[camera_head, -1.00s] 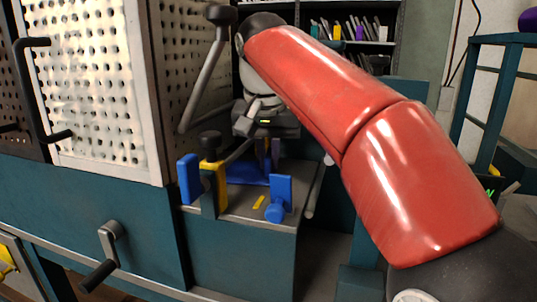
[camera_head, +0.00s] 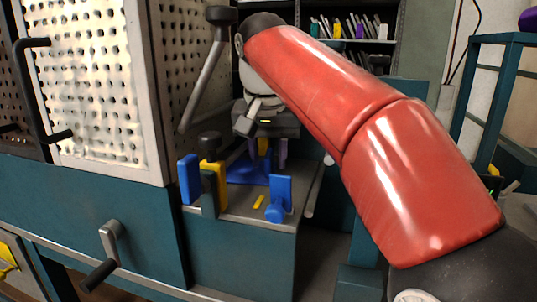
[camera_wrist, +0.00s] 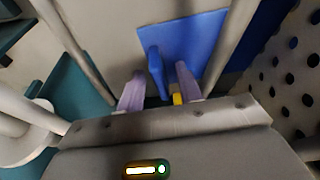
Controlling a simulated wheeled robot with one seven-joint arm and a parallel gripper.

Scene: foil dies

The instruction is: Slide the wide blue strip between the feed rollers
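A flat wide blue strip (camera_head: 246,172) lies on the grey top of the low teal bench. It also shows as a blue sheet in the wrist view (camera_wrist: 192,38). My gripper (camera_head: 269,152) hangs over the far end of the strip with its fingers down. In the wrist view its two purple fingers (camera_wrist: 160,82) stand apart. An upright blue piece (camera_wrist: 155,72) and a small yellow piece (camera_wrist: 178,99) show in the gap between them; I cannot tell whether either touches a finger. I cannot make out the feed rollers clearly.
A blue upright block (camera_head: 189,180) and a yellow post (camera_head: 221,183) with a black knob stand left of the strip. A blue plate (camera_head: 281,190) stands at front right, near a yellow bar (camera_head: 258,202). A perforated white panel (camera_head: 95,80) rises close on the left.

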